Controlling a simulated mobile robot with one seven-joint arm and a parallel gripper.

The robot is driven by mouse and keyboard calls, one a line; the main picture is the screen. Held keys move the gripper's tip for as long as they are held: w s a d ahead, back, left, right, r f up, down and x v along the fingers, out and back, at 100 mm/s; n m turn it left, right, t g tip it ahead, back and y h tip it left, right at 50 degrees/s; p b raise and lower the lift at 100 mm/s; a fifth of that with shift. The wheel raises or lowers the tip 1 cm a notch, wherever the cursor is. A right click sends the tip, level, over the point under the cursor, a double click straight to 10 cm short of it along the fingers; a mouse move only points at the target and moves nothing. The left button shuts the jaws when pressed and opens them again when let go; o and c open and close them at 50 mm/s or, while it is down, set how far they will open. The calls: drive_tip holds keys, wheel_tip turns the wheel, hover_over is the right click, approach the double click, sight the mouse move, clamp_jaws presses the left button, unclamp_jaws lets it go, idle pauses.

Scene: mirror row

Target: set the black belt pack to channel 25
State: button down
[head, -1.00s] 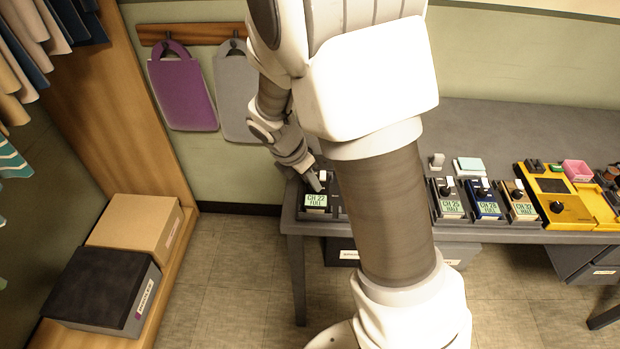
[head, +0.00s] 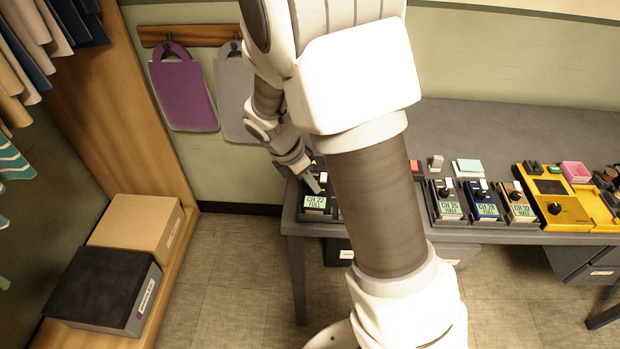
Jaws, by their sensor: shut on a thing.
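The black belt pack (head: 316,213) lies at the left end of the grey desk. Its lit green screen (head: 315,202) appears to read CH 22 FULL. My gripper (head: 314,187) points down at the top of this pack, just behind the screen. Its fingers are shut on what appears to be the pack's knob, which they mostly hide. A small pale piece stands beside the fingertips. My arm hides the desk just to the right of the pack.
Right of my arm stand a grey pack (head: 447,205) reading CH 25 HALF, a blue pack (head: 485,206) and a tan pack (head: 519,207). A yellow unit (head: 562,211) lies farther right. The back of the desk (head: 500,125) is clear.

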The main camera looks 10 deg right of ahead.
drive_tip(key=shift+w+r+m+g+p, duration=0.15)
drive_tip(key=shift+m+g+p, duration=0.25)
drive_tip(key=shift+m+p, duration=0.5)
drive_tip(key=shift+w+m+g+p, duration=0.15)
drive_tip(key=shift+m+g+p, duration=0.6)
drive_tip(key=shift+m, duration=1.25)
drive_tip(key=c, duration=0.7)
unclamp_jaws()
drive_tip(key=p+v, duration=0.2)
drive_tip(key=v, duration=1.5)
drive_tip(key=shift+w+a, duration=0.1)
drive_tip(key=shift+a, duration=0.15)
